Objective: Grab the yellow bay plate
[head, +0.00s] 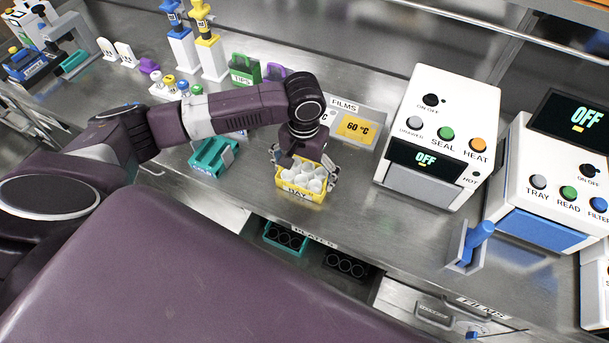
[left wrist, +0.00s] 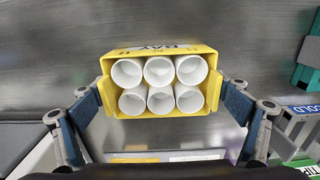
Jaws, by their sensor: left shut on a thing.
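The yellow bay plate (head: 297,195) is a small yellow rack with white round wells and a label reading BAY on its front. It is at the middle of the bench, near the front edge. My left gripper (head: 304,172) comes down over it from above, with one finger at each short end. In the left wrist view the plate (left wrist: 160,50) sits between the two fingers, which touch its yellow end tabs, and the left gripper (left wrist: 166,104) is shut on it. I cannot tell whether its underside touches the bench. My right gripper is not in view.
A teal rack (head: 213,157) stands left of the plate. A white sealer (head: 438,135) stands to the right, with a blue-handled tool (head: 470,245) farther right. The films panel (head: 356,128) lies behind. Below the front edge are dark racks (head: 345,263) in an open recess.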

